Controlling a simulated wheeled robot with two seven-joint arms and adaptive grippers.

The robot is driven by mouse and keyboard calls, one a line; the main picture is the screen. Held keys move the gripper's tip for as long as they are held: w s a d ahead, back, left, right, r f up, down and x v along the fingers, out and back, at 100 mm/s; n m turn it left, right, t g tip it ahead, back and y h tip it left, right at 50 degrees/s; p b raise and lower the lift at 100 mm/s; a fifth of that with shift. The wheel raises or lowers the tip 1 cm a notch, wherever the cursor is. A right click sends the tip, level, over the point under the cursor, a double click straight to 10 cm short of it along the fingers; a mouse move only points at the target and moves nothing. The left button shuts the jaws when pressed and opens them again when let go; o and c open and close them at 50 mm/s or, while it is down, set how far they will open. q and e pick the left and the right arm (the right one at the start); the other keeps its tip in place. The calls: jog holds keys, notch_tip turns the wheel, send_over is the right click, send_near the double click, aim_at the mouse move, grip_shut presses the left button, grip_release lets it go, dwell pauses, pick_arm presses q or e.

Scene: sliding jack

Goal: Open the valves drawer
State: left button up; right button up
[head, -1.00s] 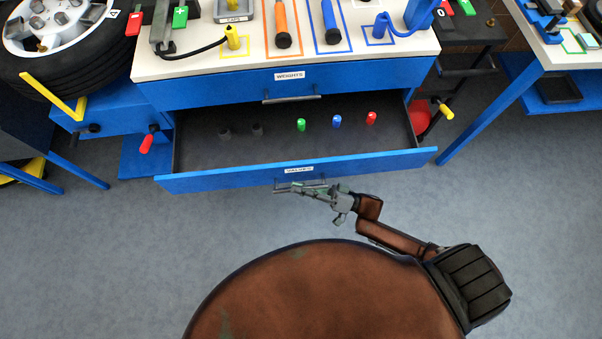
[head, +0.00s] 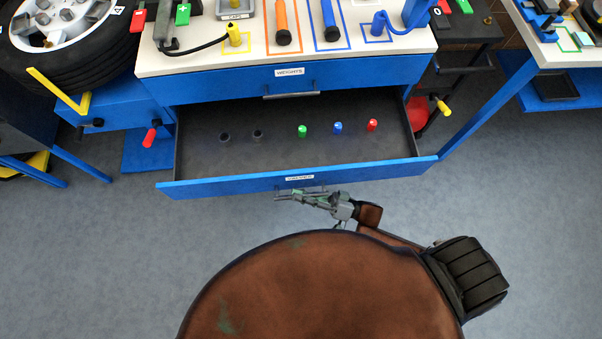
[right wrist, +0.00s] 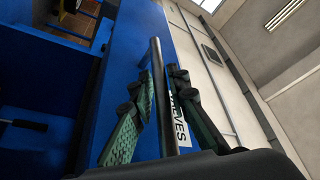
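The valves drawer (head: 215,184) is the lower blue drawer, labelled VALVES. It stands well out from the cabinet, with its dark inside in view. Its handle is a grey bar (right wrist: 158,85), clear in the right wrist view. My right gripper (head: 290,195) is at the drawer front, pointing left along the handle. In the right wrist view the two green-black fingers (right wrist: 163,75) lie on either side of the bar, closed in on it. The VALVES label (right wrist: 180,122) shows partly behind a finger. My left gripper is not in view.
Green (head: 302,131), blue (head: 338,128) and red (head: 372,125) pieces stand in the drawer, with two dark ones to their left. The weights drawer (head: 230,85) above is shut. Blue table legs stand to the left and right. The floor (head: 110,250) is clear.

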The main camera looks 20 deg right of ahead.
jog(key=o, duration=0.3)
jog(key=v, duration=1.2)
dwell(0.3)
